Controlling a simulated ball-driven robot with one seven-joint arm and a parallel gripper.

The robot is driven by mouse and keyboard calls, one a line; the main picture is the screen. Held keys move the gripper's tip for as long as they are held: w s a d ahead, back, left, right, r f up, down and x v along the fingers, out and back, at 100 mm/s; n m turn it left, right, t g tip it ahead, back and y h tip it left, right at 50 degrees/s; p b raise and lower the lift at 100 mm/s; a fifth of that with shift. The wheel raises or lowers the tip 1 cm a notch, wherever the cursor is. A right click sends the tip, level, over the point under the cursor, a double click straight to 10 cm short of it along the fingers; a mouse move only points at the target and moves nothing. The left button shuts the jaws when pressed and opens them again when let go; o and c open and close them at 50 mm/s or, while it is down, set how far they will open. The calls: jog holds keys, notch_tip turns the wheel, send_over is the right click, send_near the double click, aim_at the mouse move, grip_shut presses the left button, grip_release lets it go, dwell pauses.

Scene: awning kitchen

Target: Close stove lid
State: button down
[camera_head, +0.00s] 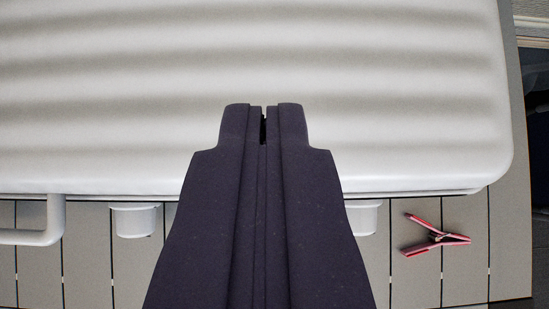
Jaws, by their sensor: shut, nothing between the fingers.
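The stove lid (400,90) is a large pale panel with wavy ridges and rounded corners. It fills most of the upper view, and its left and top edges are out of frame. My gripper (263,112) is dark and shut, with nothing in it. It points up the picture, and its fingertips overlap the lower part of the lid. I cannot tell whether they touch it. The gripper hides the middle of the lid's lower edge.
A light handle bar (35,236) sticks out at the lower left. Pale knobs (135,221) (365,219) show below the lid on both sides of my gripper. Dark space lies at the far right.

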jog(key=shift+s+f+b, duration=0.15)
jog(key=shift+f+b, duration=0.15)
jog(key=shift+f, duration=0.55)
jog(key=shift+s+f+b, duration=0.1)
jog(key=shift+f+b, duration=0.2)
jog(key=shift+f, duration=0.55)
jog(key=shift+f, duration=0.35)
jog(key=shift+s+d+f+b, duration=0.1)
jog(key=shift+s+f+b, duration=0.15)
jog(key=shift+f, duration=0.2)
jog(key=shift+s+f+b, duration=0.1)
jog(key=shift+f+b, duration=0.15)
jog(key=shift+f, duration=0.2)
jog(key=shift+s, duration=0.1)
